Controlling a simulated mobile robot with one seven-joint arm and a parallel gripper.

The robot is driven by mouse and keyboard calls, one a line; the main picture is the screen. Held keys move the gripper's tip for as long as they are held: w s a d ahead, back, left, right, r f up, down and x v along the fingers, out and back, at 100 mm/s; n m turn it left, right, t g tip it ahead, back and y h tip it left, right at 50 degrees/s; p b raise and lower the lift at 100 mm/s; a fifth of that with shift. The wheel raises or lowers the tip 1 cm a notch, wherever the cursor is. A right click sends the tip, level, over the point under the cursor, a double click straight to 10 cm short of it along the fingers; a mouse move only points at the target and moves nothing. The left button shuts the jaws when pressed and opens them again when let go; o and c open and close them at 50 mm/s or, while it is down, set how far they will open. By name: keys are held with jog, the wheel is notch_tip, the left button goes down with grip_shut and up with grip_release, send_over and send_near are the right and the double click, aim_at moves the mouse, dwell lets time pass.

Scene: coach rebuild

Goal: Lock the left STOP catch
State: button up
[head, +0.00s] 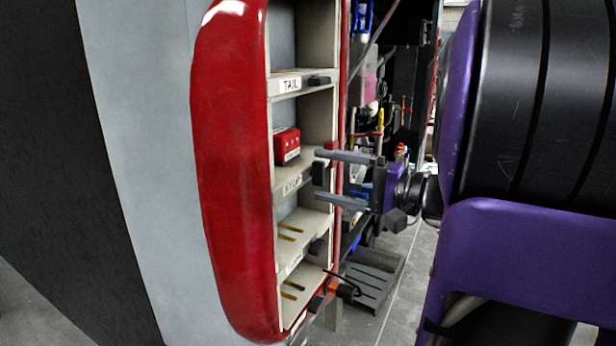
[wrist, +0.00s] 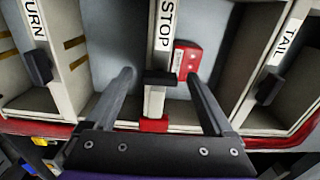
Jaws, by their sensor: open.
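The STOP catch (head: 318,174) is a small black block on the pale divider marked STOP, in the red housing (head: 228,170). In the wrist view the catch (wrist: 160,77) lies crosswise on the divider, below the STOP label (wrist: 166,25). My gripper (head: 317,176) is open, with one finger above and one below the catch in the head view. In the wrist view my gripper (wrist: 159,76) has a finger on each side of it, both apart from it. A red module (head: 287,143) sits in the bay above the STOP divider.
A TAIL catch (head: 319,80) is on the shelf above, and a TURN catch (wrist: 38,66) is on the neighbouring divider. Bays with brass strips (head: 290,231) lie below. A dark slotted tray (head: 370,284) is on the floor. Hoses and fittings (head: 380,125) stand behind the housing.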

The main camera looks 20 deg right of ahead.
jog(key=v, duration=1.7)
jog(key=shift+s, duration=0.2)
jog(key=shift+w+d, duration=0.1)
jog(key=shift+d, duration=0.05)
